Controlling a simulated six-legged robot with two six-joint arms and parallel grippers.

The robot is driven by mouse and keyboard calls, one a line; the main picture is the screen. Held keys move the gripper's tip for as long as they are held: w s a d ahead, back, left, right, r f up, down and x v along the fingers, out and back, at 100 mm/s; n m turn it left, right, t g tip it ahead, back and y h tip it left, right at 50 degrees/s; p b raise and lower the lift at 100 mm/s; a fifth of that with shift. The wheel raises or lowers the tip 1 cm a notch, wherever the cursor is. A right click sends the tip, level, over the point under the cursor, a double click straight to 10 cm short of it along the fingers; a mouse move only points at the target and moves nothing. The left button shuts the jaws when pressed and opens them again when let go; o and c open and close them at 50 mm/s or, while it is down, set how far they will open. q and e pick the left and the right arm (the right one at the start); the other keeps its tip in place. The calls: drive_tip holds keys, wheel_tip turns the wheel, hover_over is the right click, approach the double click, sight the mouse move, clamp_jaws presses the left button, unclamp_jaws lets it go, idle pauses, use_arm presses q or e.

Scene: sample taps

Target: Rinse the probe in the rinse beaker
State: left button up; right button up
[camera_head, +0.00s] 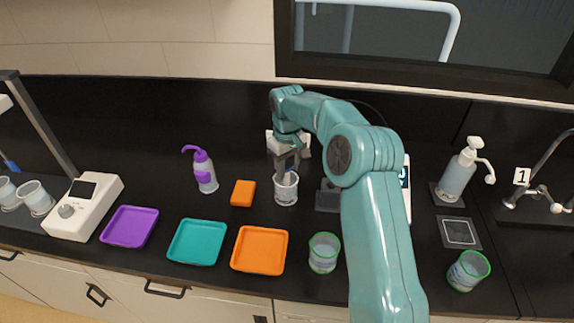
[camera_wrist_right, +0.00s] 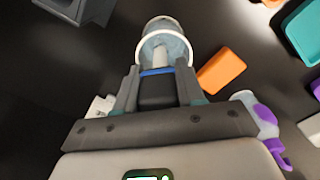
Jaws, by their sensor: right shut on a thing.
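The rinse beaker (camera_head: 286,189), clear with a white rim, stands upright on the dark counter below my right gripper (camera_head: 287,153). In the right wrist view the beaker (camera_wrist_right: 167,38) is beyond the fingertips. My right gripper (camera_wrist_right: 158,80) is shut on the probe (camera_wrist_right: 157,92), which has a dark body, a blue band and a pale tip. The tip points into the beaker's mouth and looks to be inside the rim. How deep it reaches, and whether it touches the wall, I cannot tell. My left gripper is not in view.
An orange block (camera_head: 243,193) and a purple-capped wash bottle (camera_head: 203,171) stand left of the beaker. Purple (camera_head: 130,227), teal (camera_head: 197,242) and orange (camera_head: 259,250) trays lie in front. A green-rimmed beaker (camera_head: 323,253) is nearby; another (camera_head: 468,270) stands at right. My right arm hides some counter.

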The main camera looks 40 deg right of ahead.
drive_tip(key=shift+a, duration=0.15)
drive_tip(key=shift+a, duration=0.4)
drive_tip(key=shift+b, duration=0.3)
drive_tip(key=shift+s+b, duration=0.3)
drive_tip(key=shift+s, duration=0.2)
drive_tip(key=shift+r, duration=0.1)
drive_tip(key=shift+w+d+p, duration=0.25)
drive_tip(key=shift+p, duration=0.35)
